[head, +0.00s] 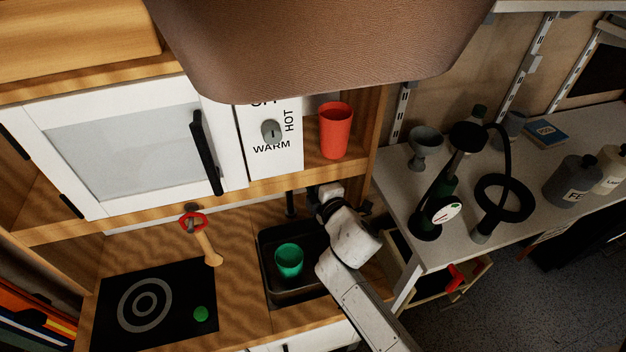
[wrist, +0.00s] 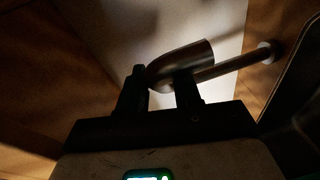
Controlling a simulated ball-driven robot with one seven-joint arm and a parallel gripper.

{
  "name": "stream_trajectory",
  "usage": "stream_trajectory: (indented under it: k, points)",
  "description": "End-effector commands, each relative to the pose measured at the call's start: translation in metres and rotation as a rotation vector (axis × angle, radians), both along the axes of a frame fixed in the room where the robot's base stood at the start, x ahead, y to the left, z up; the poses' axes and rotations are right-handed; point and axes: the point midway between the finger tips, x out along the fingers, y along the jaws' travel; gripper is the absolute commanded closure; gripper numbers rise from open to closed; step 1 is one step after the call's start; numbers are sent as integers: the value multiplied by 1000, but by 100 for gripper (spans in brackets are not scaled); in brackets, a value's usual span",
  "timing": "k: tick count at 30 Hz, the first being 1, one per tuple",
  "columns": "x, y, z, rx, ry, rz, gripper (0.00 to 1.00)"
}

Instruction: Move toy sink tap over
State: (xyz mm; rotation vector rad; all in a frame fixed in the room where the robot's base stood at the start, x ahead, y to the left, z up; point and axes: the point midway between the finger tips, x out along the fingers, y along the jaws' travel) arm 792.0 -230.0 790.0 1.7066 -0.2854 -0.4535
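The toy tap shows in the wrist view as a dark rounded spout (wrist: 190,62) with a thin rod running right to a pale round end. In the head view a dark upright post (head: 291,203), which looks like part of the tap, stands behind the black sink (head: 268,268). My gripper (head: 318,200) is at the back right of the sink, its fingers mostly hidden. In the wrist view my gripper's fingers (wrist: 161,90) stand a small gap apart, and the lower end of the spout shows at that gap. Whether they press on it is unclear.
A green cup (head: 288,260) is in the sink, left of my arm. A red cup (head: 335,130) stands on the shelf above. A hob (head: 150,305) and a wooden-handled utensil (head: 208,240) lie left. A cluttered side table (head: 400,180) is at the right.

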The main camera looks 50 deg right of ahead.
Motion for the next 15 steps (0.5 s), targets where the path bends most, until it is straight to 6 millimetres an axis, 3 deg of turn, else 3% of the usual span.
stream_trajectory:
  k: [10,15]
  points:
    - [0,0,0,0,1,0,100]
    - [0,0,-1,0,1,0,100]
